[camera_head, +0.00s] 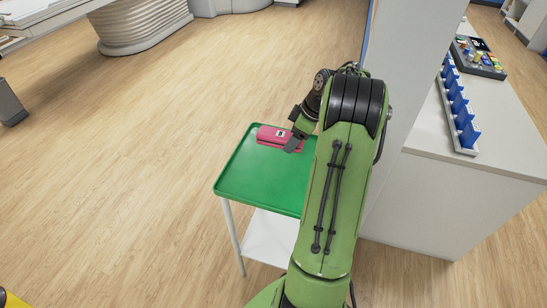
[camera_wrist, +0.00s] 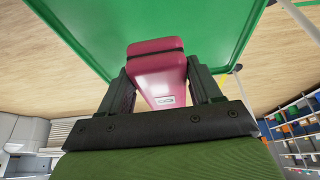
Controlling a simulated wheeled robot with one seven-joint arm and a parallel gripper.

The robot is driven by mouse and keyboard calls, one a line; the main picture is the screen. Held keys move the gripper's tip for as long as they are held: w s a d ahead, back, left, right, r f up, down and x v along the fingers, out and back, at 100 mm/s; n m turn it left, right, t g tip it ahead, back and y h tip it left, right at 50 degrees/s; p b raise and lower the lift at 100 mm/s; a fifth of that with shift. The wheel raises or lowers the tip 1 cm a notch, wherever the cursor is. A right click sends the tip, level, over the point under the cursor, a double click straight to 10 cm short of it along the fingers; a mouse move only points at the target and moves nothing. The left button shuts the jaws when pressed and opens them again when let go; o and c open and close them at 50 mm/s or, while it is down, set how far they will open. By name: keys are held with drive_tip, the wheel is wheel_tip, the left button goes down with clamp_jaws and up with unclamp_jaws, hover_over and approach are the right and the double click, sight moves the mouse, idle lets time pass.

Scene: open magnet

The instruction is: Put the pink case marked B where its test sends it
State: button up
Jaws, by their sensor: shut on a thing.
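A pink case (camera_head: 272,137) with a dark band and a small pale label is over the far part of a green tray-topped table (camera_head: 250,180). My gripper (camera_head: 294,143) is shut on the case at its right end. In the wrist view the pink case (camera_wrist: 157,75) sits between the two dark fingers of my gripper (camera_wrist: 162,95), with the green tray (camera_wrist: 90,30) behind it. The label's marking is too small to read. I cannot tell whether the case touches the tray. My arm hides the right part of the tray.
A white counter (camera_head: 480,170) stands on the right, with a row of blue holders (camera_head: 460,105) and a dark box with coloured parts (camera_head: 479,57). A grey post (camera_head: 11,103) stands far left. The wooden floor (camera_head: 120,180) left of the table is clear.

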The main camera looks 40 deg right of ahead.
sight(288, 167)
drive_tip(key=f+b, duration=0.1)
drive_tip(key=f, duration=0.4)
drive_tip(key=f+b, duration=0.2)
drive_tip(key=f, duration=0.3)
drive_tip(key=shift+s, duration=0.2)
drive_tip(key=shift+r, duration=0.15)
drive_tip(key=o, duration=1.1)
